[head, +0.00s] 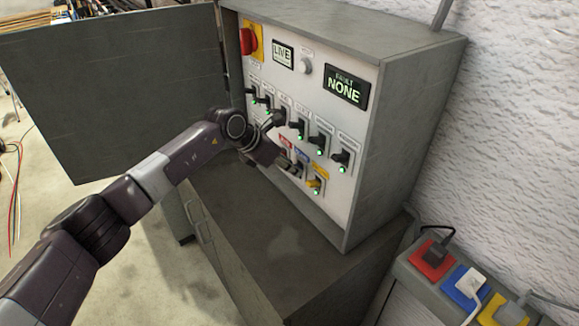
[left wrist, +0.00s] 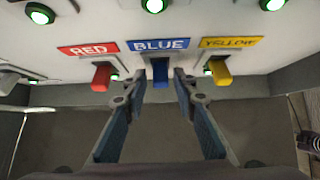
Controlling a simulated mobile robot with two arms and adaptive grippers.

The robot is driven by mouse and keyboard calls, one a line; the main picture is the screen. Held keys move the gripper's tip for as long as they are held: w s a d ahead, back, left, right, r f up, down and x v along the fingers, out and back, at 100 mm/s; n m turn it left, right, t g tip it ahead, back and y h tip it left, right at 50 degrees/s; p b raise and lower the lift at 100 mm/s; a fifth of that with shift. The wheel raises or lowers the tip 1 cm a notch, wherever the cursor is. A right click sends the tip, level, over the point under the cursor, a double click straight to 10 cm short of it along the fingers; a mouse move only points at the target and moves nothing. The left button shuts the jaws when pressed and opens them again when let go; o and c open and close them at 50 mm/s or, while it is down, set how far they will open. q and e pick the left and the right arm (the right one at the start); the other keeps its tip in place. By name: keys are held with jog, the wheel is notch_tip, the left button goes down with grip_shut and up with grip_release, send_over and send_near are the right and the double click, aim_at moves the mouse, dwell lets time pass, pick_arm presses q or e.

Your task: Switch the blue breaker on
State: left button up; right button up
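The blue breaker's lever (left wrist: 160,72) sits under a BLUE label (left wrist: 159,45) in the left wrist view. No green light shows beside this lever. My left gripper (left wrist: 159,90) is open, with one fingertip on each side of the blue lever and gaps between. In the head view my left gripper (head: 292,165) is at the lower row of the panel and covers much of the blue breaker; its BLUE label (head: 301,157) shows there. The red lever (left wrist: 101,77) and yellow lever (left wrist: 220,72) stand on either side, each with a green light. My right gripper is not in view.
The grey cabinet (head: 412,110) has its door (head: 110,90) swung open at left. Its displays read LIVE (head: 283,55) and FAULT NONE (head: 345,87). A row of black breakers with green lights is above. A box with coloured sockets (head: 432,262) stands at lower right.

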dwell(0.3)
pick_arm(q)
jog(key=v, duration=1.2)
